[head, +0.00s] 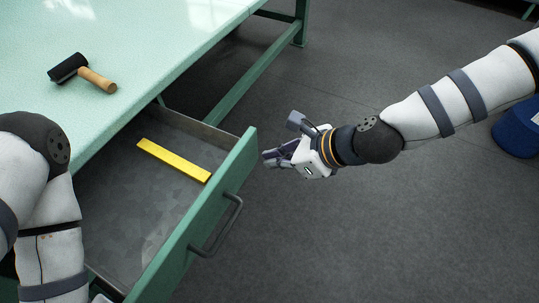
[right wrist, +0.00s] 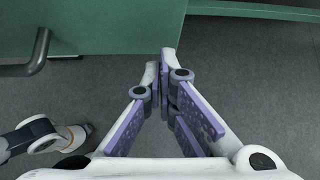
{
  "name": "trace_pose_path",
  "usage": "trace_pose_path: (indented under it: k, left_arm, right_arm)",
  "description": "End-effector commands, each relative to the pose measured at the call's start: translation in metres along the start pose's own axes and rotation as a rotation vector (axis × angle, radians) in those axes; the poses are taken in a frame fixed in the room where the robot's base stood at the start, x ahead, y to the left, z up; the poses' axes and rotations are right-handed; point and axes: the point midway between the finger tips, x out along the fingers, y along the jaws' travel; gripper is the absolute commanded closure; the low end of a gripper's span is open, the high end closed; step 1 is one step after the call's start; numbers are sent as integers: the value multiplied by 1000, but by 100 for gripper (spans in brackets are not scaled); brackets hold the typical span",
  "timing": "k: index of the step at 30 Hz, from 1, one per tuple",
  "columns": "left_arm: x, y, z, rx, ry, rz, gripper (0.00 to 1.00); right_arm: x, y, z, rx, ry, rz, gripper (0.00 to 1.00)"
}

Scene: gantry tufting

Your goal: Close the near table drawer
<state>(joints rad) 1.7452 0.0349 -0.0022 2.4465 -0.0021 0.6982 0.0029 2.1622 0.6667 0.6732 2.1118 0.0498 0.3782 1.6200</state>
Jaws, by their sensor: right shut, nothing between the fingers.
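The near table drawer (head: 192,226) is pulled well out from the green table (head: 205,35) in the head view. Its green front carries a dark bar handle (head: 219,228). My right gripper (head: 268,158) is just to the right of the far end of the drawer front, its fingers pointing left at it; contact cannot be made out. In the right wrist view its fingers (right wrist: 162,65) are together and empty, with the green drawer front (right wrist: 110,28) ahead and the handle (right wrist: 38,55) to the left. My left gripper is not clearly visible in the head view.
A yellow bar (head: 174,160) lies inside the drawer. A brush or roller with a wooden handle (head: 97,79) lies on the tabletop. A blue object (head: 518,131) stands at the right edge.

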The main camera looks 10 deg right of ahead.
Motion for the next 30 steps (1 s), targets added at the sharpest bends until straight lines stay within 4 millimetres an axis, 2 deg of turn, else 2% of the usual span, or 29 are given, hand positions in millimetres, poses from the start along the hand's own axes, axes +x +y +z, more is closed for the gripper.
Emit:
trace_pose_path:
  k: [4,20,26,30]
  left_arm:
    - [-1,0,0,0,2,0,27]
    - [0,0,0,0,-1,0,27]
    - [6,0,2,1,-13,-1,27]
    - [10,0,4,1,-23,-1,27]
  right_arm:
    - [7,0,9,-1,-1,-1,100]
    - [14,0,15,-1,0,0,100]
    - [38,1,37,-4,1,1,100]
    - [62,1,61,-3,0,2,100]
